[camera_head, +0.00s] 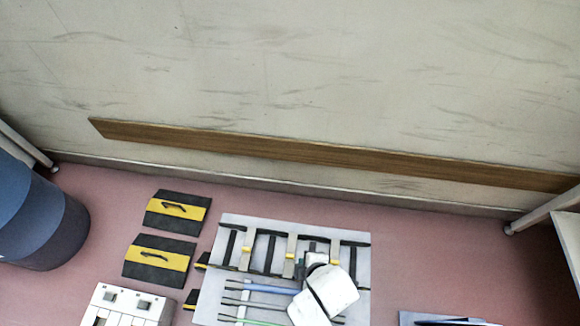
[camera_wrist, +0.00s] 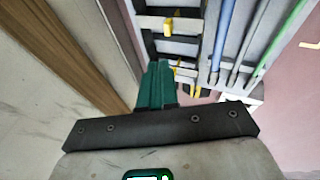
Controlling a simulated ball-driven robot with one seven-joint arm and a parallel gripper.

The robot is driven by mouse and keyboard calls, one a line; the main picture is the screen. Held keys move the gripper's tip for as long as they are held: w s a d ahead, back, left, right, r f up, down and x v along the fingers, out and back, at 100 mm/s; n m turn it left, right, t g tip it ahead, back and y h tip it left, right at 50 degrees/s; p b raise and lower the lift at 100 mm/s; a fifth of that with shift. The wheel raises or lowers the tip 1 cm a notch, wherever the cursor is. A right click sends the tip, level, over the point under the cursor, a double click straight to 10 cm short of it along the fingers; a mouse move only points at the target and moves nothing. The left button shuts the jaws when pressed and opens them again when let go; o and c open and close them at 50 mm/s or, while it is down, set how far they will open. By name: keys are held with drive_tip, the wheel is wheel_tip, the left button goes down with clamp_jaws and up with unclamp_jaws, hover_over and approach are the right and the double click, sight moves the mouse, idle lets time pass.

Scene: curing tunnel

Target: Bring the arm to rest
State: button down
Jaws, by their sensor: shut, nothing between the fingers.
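My gripper shows in the wrist view with its teal fingers (camera_wrist: 158,80) together and nothing between them. The fingers point toward a dark ladder-like rack (camera_wrist: 188,48) with pale crosspieces and yellow clips. I cannot tell how far the fingertips are from the rack. In the head view, a white part of my arm (camera_head: 331,291) hangs over the right part of the pale board (camera_head: 208,303) that bears the rack (camera_head: 262,252). The gripper fingers are not clear there.
A blue rod (camera_head: 262,288) and a green rod (camera_head: 250,321) lie before the rack. Black-and-yellow cases (camera_head: 160,274) lie left, near a white socketed box (camera_head: 130,303) and blue cylinder (camera_head: 40,225). A wooden rail (camera_head: 300,150) runs along the wall. Pink floor right of the board is partly clear.

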drive_tip(key=s+d+r+m+g+h, duration=0.1)
drive_tip(key=s+d+r+m+g, duration=0.1)
drive_tip(key=s+d+r+m, duration=0.65)
drive_tip(key=s+d+r+m+g+h, duration=0.2)
drive_tip(key=s+d+r+m, duration=0.55)
drive_tip(key=d, duration=0.65)
wheel_tip(320, 180, up, 11)
drive_tip(key=w+m+p, duration=0.1)
drive_tip(key=w+p, duration=0.1)
drive_tip(key=p, duration=1.1)
drive_tip(key=shift+a, duration=0.2)
